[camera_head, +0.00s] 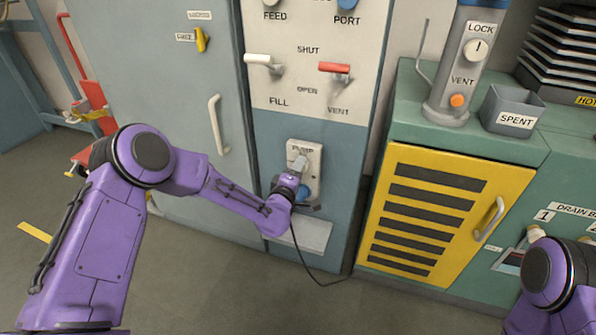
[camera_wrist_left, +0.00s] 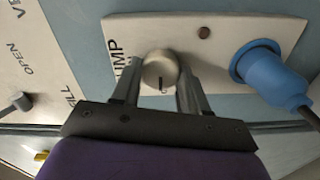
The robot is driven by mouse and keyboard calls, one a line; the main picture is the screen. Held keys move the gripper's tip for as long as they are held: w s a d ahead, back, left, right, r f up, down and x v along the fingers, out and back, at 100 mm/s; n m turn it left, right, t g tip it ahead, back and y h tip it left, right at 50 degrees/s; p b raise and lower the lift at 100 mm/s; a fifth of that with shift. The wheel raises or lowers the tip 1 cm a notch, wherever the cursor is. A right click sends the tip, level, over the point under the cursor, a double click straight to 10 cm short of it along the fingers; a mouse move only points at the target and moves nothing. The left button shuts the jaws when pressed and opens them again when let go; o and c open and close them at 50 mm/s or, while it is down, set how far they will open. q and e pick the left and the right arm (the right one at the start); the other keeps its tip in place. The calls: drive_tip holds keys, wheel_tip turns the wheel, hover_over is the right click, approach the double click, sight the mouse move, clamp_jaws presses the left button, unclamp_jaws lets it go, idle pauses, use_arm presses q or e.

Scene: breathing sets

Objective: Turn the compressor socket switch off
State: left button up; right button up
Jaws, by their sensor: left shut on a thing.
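The socket panel, labelled PUMP (camera_head: 313,155), is a pale plate on the blue lower part of the cabinet. Its round grey switch knob (camera_wrist_left: 160,70) has a dark index mark and sits between the fingers of my left gripper (camera_wrist_left: 158,84). The gripper is shut on the knob, one finger at each side. In the head view my left gripper (camera_head: 297,172) reaches the panel and partly hides it. A blue plug (camera_wrist_left: 270,72) with a dark cord is in the socket beside the knob. My right arm shows at the lower right, but its gripper is not visible.
Above are a white FILL lever (camera_head: 260,60) and a red VENT lever (camera_head: 333,68). A yellow louvred door (camera_head: 440,215) is right of the panel, below a green counter with a SPENT bin (camera_head: 512,108). The plug's cord hangs to the floor (camera_head: 200,285), which is open in front.

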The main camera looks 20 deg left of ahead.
use_arm(q)
drive_tip(key=shift+f, duration=0.1)
idle(0.4)
drive_tip(key=o, duration=1.1)
drive_tip(key=shift+c, duration=0.2)
drive_tip(key=s, duration=1)
drive_tip(key=shift+s+a+p, duration=0.25)
drive_tip(key=shift+s+p, duration=0.05)
drive_tip(key=shift+p, duration=0.15)
